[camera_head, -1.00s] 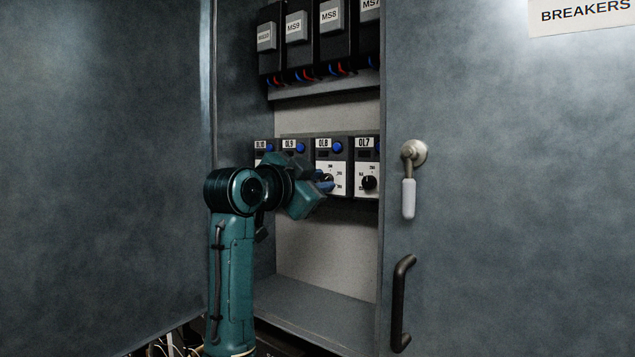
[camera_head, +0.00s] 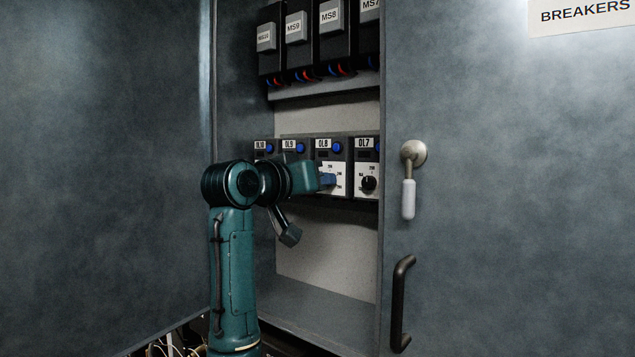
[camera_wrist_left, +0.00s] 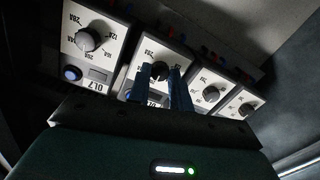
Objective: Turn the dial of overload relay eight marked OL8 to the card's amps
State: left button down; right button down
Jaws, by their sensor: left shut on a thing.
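Overload relay OL8 (camera_head: 322,153) is a dark box with a white face and a blue button, in the lower row of the open cabinet. My left gripper (camera_head: 328,179) reaches it from the left, its blue fingers at the dial. In the left wrist view, the black OL8 dial (camera_wrist_left: 159,69) sits between the fingertips of my left gripper (camera_wrist_left: 161,78), which is shut on it. In the head view the fingers cover the dial, and its pointer cannot be read. My right gripper is not in view. The card with the amps does not show legibly.
OL7 (camera_head: 367,170) is close on the right, and OL9 (camera_head: 294,147) and OL10 are on the left. Motor starters such as MS8 (camera_head: 331,32) hang above. The cabinet's right panel carries a lever (camera_head: 409,196) and a black handle (camera_head: 400,300).

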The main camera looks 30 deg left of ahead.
pick_arm(q)
jog(key=n, duration=1)
jog(key=shift+n+h, duration=0.3)
jog(key=shift+h, duration=0.1)
dwell(0.3)
jog(key=c, duration=1.3)
grip_release()
jog(key=shift+o, duration=0.2)
jog(key=s+a+b, duration=0.1)
jog(key=s+b, duration=0.2)
jog(key=s, duration=1)
jog(key=shift+a+r+b, duration=0.2)
jog(key=shift+r+b, duration=0.1)
jog(key=shift+r, duration=0.05)
jog(key=shift+s, duration=0.15)
